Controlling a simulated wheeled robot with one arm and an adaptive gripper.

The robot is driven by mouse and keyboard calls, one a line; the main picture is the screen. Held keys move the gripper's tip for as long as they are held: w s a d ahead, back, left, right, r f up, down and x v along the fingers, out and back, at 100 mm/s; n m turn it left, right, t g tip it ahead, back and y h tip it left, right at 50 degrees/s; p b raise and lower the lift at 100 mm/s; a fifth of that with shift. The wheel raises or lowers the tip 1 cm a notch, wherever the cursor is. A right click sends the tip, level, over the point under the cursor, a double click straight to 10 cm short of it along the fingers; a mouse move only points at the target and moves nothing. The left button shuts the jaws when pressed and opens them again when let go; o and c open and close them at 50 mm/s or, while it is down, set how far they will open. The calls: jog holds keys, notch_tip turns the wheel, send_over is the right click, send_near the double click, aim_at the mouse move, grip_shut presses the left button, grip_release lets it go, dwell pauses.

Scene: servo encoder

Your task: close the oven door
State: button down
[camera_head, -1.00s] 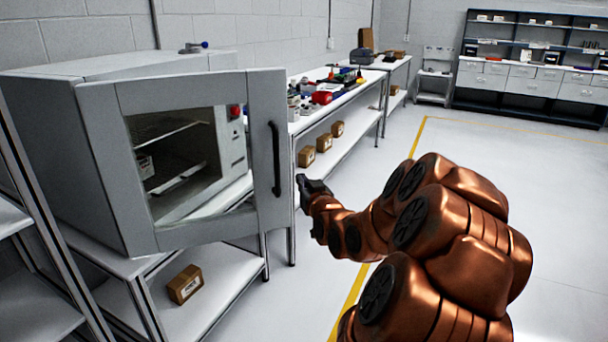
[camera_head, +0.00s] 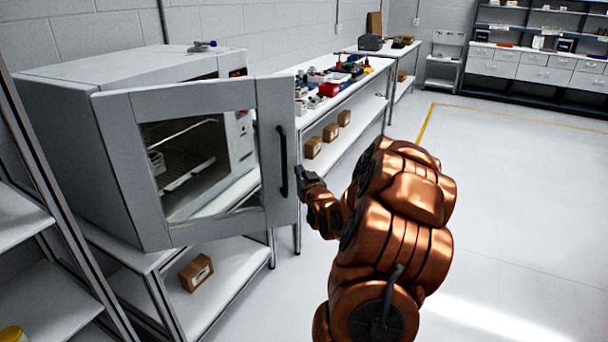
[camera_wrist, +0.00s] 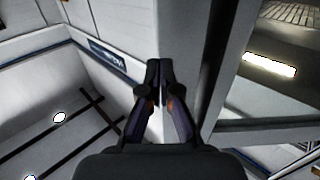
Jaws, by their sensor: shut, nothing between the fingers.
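The grey oven (camera_head: 150,68) stands on a metal table at the left in the head view. Its door (camera_head: 268,105) stands open, swung out toward the camera. The door has a large window and a dark vertical handle (camera_head: 283,162) near its right edge. My gripper (camera_head: 301,174) is shut and empty, close to the door's right edge beside the lower handle. I cannot tell whether it touches the door. In the wrist view the shut fingertips (camera_wrist: 159,72) point at pale surfaces, with the door window (camera_wrist: 275,85) on the right. The handle is not clear there.
A long bench (camera_head: 352,90) with tools and small parts runs behind the oven. A brown box (camera_head: 196,272) lies on the lower shelf under the oven. A shelf rack (camera_head: 25,215) stands at the near left. The floor to the right is open.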

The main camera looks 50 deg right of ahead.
jog(key=shift+x, duration=1.15)
jog(key=shift+w, duration=0.1)
